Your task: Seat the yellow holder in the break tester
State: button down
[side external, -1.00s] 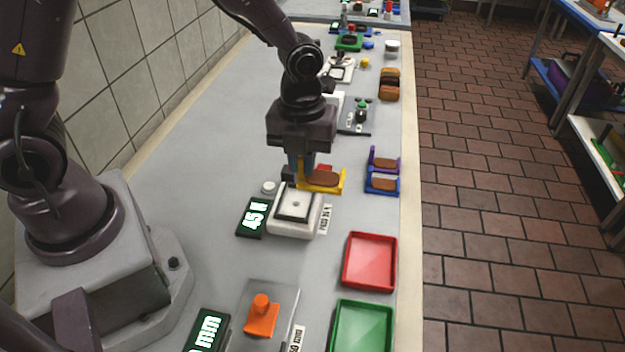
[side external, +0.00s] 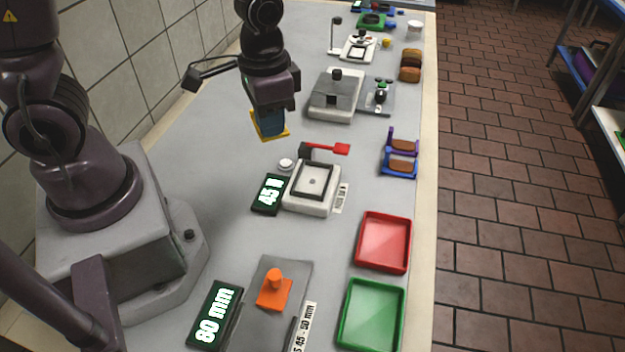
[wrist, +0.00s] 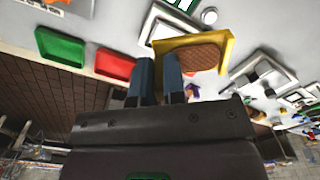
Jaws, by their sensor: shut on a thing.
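My gripper (side external: 268,120) is shut on the yellow holder (side external: 286,131) and holds it above the table, behind and left of the break tester (side external: 300,202). The tester is a white box with a dark-framed square seat that stands empty. A red lever (side external: 335,148) stands at its back, and a display (side external: 268,194) reading 45 N lies at its left. In the wrist view the blue fingers of my gripper (wrist: 159,78) are at the near left of the yellow holder (wrist: 228,52), which carries a brown waffle-patterned piece (wrist: 196,60). The fingers hide most of the holder in the side view.
Purple (side external: 404,135) and blue (side external: 399,170) holders with brown pieces stand at the right edge. A white device (side external: 325,107) stands behind the tester. Red (side external: 384,243) and green (side external: 372,317) trays and a plate with an orange block (side external: 272,293) are nearer.

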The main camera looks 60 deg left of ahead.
jog(key=n, duration=0.2)
jog(key=s+n, duration=0.1)
jog(key=n, duration=0.4)
jog(key=shift+s+a, duration=0.25)
jog(key=w+f+n, duration=0.3)
jog(key=n, duration=0.4)
jog(key=w+f+n, duration=0.3)
jog(key=w+n, duration=0.1)
jog(key=n, duration=0.3)
jog(key=w+a+f+n, duration=0.1)
jog(key=w+f+n, duration=0.3)
jog(key=n, duration=0.3)
jog(key=shift+n, duration=0.3)
jog(key=shift+w+f, duration=0.3)
jog(key=shift+f, duration=1.5)
jog(key=shift+f, duration=0.1)
